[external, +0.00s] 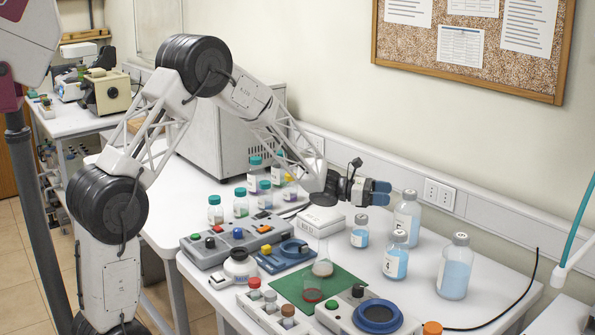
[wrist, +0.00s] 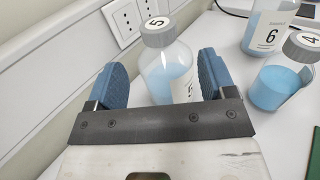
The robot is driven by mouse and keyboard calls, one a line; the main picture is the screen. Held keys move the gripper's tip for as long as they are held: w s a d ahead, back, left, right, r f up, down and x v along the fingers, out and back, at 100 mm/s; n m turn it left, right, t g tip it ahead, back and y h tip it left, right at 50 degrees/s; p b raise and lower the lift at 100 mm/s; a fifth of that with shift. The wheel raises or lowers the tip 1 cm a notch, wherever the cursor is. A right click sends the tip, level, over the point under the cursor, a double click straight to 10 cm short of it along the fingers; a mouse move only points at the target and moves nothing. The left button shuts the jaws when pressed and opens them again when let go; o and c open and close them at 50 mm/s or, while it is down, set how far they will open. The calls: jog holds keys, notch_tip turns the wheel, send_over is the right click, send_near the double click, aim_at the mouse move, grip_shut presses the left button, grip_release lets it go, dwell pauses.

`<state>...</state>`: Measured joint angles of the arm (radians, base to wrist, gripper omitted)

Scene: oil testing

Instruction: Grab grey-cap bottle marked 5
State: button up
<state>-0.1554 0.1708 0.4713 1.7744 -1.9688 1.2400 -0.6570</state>
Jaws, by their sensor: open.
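The grey-cap bottle marked 5 (wrist: 168,72) holds blue liquid and stands upright. In the wrist view it shows in the gap between the two blue fingers of my gripper (wrist: 161,68), with clear space on both sides. Its lower part is hidden behind the gripper's dark bar. In the external view my gripper (external: 382,192) is open and level, pointing right at a large grey-cap bottle (external: 407,220) near the wall, which appears to be bottle 5. The fingertips are just left of that bottle, near its upper part.
Grey-cap bottle 6 (wrist: 268,30) and grey-cap bottle 4 (wrist: 280,85) stand to the right in the wrist view. A smaller blue-liquid bottle (external: 360,235) stands below my gripper in the external view. A wall trunking with a socket (external: 439,194) runs close behind the bottles.

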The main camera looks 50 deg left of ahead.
aim_at(410, 192)
dwell(0.3)
jog(key=shift+x, duration=1.3)
jog(key=shift+x, duration=2.6)
grip_shut()
